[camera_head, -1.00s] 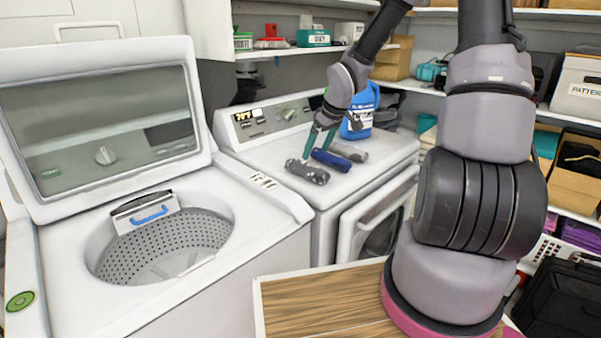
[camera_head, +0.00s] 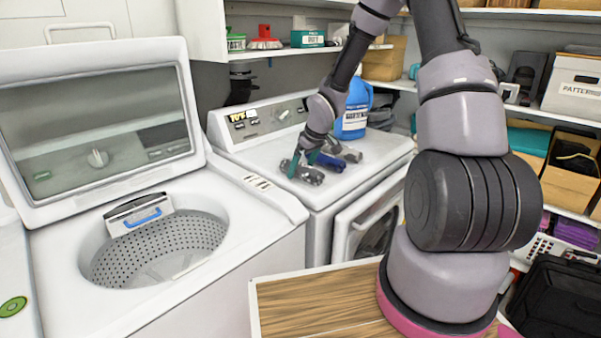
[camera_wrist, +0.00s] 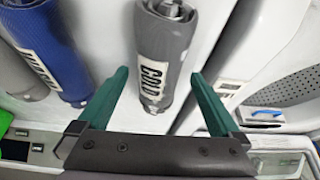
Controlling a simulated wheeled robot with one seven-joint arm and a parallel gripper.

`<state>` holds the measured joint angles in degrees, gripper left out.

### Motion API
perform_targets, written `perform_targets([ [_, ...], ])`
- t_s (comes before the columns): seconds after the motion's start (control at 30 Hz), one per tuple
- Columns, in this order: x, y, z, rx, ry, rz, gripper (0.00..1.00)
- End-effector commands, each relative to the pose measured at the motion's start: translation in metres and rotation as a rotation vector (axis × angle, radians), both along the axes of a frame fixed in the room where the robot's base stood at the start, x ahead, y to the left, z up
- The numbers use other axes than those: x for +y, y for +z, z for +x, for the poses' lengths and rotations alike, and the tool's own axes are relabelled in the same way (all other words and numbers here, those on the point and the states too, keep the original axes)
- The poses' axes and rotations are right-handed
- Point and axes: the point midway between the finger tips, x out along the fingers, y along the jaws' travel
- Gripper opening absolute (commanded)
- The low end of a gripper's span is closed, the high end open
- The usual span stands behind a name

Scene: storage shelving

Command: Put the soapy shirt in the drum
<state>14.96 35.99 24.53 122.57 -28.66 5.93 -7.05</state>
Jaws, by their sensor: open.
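My gripper (camera_head: 303,157) is open over the dryer top, with its green fingers on either side of a dark grey roll (camera_head: 309,176). In the wrist view the fingers (camera_wrist: 158,73) straddle this grey roll (camera_wrist: 165,50), whose white label seems to read "COLD". A blue roll (camera_head: 329,161) lies beside it, also in the wrist view (camera_wrist: 48,50). A lighter grey roll (camera_head: 350,154) lies beyond. I cannot read a label naming the soapy shirt. The washer's perforated drum (camera_head: 170,240) is open at left and looks empty from here.
The washer lid (camera_head: 100,130) stands raised. A blue jug (camera_head: 355,110) stands at the back of the dryer top (camera_head: 250,160). A wood-topped surface (camera_head: 300,305) is in front. Shelves with boxes line the right and back. The space above the drum is clear.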

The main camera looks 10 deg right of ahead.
Motion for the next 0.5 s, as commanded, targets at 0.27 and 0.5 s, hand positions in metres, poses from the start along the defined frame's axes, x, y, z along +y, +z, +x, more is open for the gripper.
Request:
perform_targets([
  [0.27, 0.0001, 0.0004, -0.0002, 0.0, 0.0, 0.0, 0.16],
  [0.5, 0.0001, 0.0013, 0.0001, -0.001, 0.001, 0.0, 0.0],
])
